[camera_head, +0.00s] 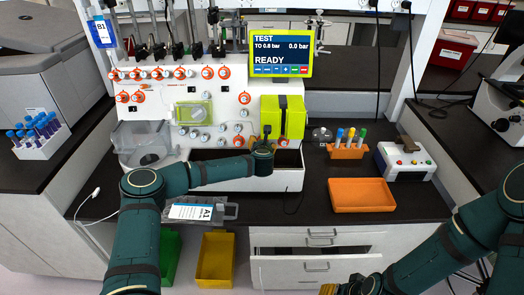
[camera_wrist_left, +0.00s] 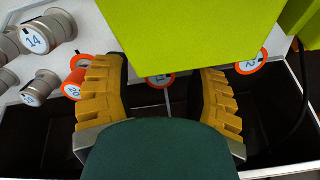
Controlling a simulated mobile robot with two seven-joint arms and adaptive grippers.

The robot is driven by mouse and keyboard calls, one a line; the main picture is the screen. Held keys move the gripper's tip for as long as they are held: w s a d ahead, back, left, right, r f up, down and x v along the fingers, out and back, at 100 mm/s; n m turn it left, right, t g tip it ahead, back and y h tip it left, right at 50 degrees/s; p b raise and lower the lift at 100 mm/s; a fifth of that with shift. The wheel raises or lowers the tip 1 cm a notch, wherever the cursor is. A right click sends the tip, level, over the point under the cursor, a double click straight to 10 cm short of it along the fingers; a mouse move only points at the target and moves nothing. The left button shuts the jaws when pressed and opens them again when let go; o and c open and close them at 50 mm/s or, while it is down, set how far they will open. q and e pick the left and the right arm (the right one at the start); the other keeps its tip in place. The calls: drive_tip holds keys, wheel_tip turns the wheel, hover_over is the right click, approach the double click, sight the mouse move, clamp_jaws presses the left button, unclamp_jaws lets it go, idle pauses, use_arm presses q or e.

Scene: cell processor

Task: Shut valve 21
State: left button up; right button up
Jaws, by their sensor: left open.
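In the left wrist view, an orange-ringed valve (camera_wrist_left: 160,80) shows between my left gripper's fingers, below a yellow-green block (camera_wrist_left: 195,30). Its number is partly hidden; it lies between valve 20 (camera_wrist_left: 72,91) and valve 22 (camera_wrist_left: 250,62), so it appears to be valve 21. My left gripper (camera_wrist_left: 160,92) has its two yellow fingers wide apart, one on each side of it, with nothing held. In the head view the left gripper (camera_head: 265,136) is at the processor's lower front and hides this valve. My right gripper (camera_head: 329,289) is only partly visible at the bottom edge.
The white processor panel (camera_head: 160,100) carries several orange-ringed valves and a screen (camera_head: 281,52) reading READY. The yellow-green block (camera_head: 284,117) juts out beside the left gripper. An orange tray (camera_head: 361,195) and tube rack (camera_head: 347,151) stand on the counter to the right.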

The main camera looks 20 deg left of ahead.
use_arm(q)
drive_tip(key=v, duration=1)
drive_tip(key=shift+s, duration=0.3)
drive_tip(key=shift+r, duration=0.1)
